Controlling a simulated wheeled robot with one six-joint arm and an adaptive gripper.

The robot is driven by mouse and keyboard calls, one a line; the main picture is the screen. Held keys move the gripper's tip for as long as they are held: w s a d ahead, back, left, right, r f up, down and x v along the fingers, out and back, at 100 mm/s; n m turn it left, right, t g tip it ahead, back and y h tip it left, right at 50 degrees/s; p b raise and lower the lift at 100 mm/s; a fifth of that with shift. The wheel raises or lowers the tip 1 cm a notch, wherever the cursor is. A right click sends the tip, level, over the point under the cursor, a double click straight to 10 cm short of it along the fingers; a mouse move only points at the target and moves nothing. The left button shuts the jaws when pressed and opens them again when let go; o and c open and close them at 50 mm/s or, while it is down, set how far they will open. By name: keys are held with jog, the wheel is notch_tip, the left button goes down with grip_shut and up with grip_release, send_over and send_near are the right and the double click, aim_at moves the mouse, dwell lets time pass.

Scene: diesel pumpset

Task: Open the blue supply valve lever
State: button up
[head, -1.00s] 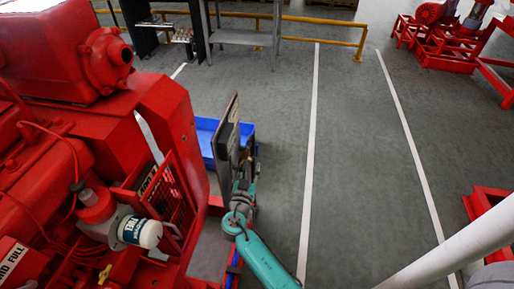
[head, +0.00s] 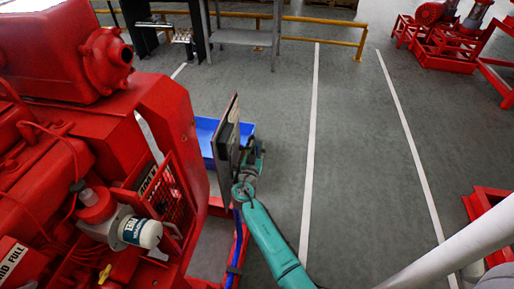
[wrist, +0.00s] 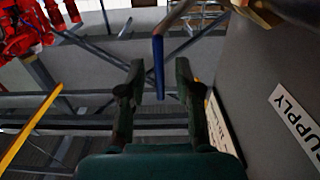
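The blue lever (wrist: 158,68) hangs down from a metal pipe fitting (wrist: 178,18) in the wrist view. Its lower end lies between the fingertips of my gripper (wrist: 159,80), with visible gaps on both sides. My gripper is open and holds nothing. A grey panel (wrist: 255,65) with a white SUPPLY label (wrist: 297,118) stands at the right of the wrist view. In the head view the panel (head: 228,138) is seen nearly edge-on; my gripper is at its right side, and the lever cannot be made out there.
The red diesel engine (head: 90,130) fills the left of the head view. A blue bin (head: 206,126) sits behind the panel. A yellow rail (head: 330,42) runs across the back. The grey floor (head: 365,150) right of the panel is clear.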

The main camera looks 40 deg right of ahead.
grip_shut()
jog(key=shift+w+d, duration=0.1)
jog(key=shift+d, duration=0.05)
jog(key=w+d+f+g+y, duration=0.4)
jog(key=d+f+g+y, duration=0.2)
jog(key=g+y, duration=0.5)
jog(key=shift+w+f+y, duration=0.35)
jog(key=shift+f+y, duration=0.6)
jog(key=shift+y, duration=0.65)
jog(key=shift+f, duration=0.1)
